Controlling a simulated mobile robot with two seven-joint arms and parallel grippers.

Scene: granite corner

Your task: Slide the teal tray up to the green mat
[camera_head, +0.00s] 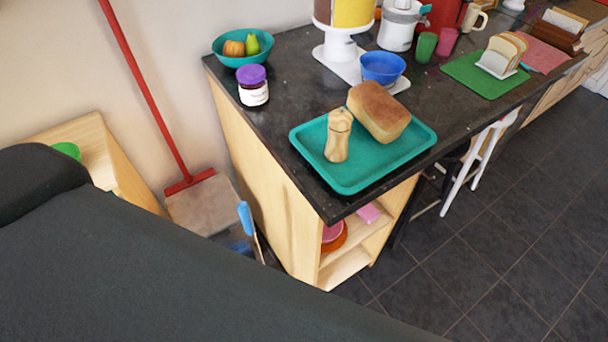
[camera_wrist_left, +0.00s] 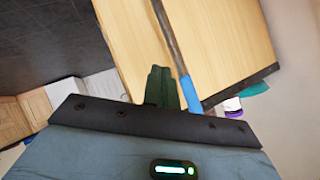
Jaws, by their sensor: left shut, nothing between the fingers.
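The teal tray (camera_head: 385,160) lies on the dark counter near its front corner, in the head view. My left gripper (camera_wrist_left: 162,86) shows in the left wrist view, shut and empty, below counter level by the wooden cabinet side. Neither tray nor mat shows there. My right gripper is not in view.
A blue bowl (camera_head: 382,67) and a white-based dispenser (camera_head: 340,45) stand behind the tray. A purple-lidded jar (camera_head: 253,86) and teal fruit bowl (camera_head: 232,59) are at left. A blue-tipped handle (camera_head: 246,218) rises beside the cabinet. Bare counter lies between tray and mat.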

